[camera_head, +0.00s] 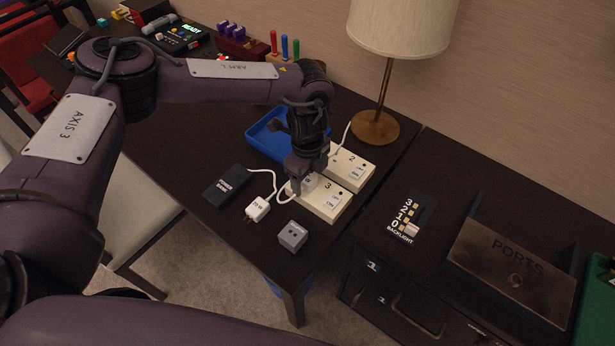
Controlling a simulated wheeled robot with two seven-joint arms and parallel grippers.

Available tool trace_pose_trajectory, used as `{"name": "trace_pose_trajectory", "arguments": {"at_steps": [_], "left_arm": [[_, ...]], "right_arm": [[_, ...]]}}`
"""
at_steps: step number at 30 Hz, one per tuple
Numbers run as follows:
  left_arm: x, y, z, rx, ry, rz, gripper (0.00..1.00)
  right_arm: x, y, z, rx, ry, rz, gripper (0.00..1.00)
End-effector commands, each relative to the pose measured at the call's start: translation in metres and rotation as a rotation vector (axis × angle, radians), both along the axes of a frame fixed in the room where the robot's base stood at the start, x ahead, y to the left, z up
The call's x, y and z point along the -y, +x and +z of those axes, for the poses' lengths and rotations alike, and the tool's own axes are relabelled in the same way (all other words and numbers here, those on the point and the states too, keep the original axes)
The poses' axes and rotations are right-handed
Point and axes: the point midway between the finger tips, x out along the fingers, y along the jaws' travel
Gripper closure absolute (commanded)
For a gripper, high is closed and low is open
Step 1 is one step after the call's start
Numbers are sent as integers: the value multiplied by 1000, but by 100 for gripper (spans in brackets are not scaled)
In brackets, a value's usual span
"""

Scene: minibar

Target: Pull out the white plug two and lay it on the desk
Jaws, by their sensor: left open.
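My left gripper (303,186) points down at a white plug (310,182) on the white socket block marked 3 (325,204). It is open, but its fingertips are partly hidden, and I cannot tell whether they touch the plug. The white socket block marked 2 (355,168) stands just behind. A white cord (346,132) drops toward that block, and its lower end is partly hidden by my gripper. Another white plug (258,208) lies loose on the dark desk (190,165), with a white cord. I cannot read a number two on any plug. My right gripper is not in view.
A black power bank (228,186) and a grey cube (292,235) lie near the front edge. A blue tray (262,133) is behind my gripper. A lamp (375,125) stands behind the blocks. A lower cabinet with a PORTS box (512,270) is at right.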

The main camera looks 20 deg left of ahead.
Motion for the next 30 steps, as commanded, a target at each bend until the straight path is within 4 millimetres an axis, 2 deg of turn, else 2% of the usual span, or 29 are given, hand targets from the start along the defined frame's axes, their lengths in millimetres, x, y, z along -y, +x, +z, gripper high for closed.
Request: {"name": "trace_pose_trajectory", "arguments": {"at_steps": [17,30], "left_arm": [[0,0,0,0,0,1,33],[0,0,0,-1,0,0,89]], "right_arm": [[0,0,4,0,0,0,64],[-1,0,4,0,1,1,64]]}}
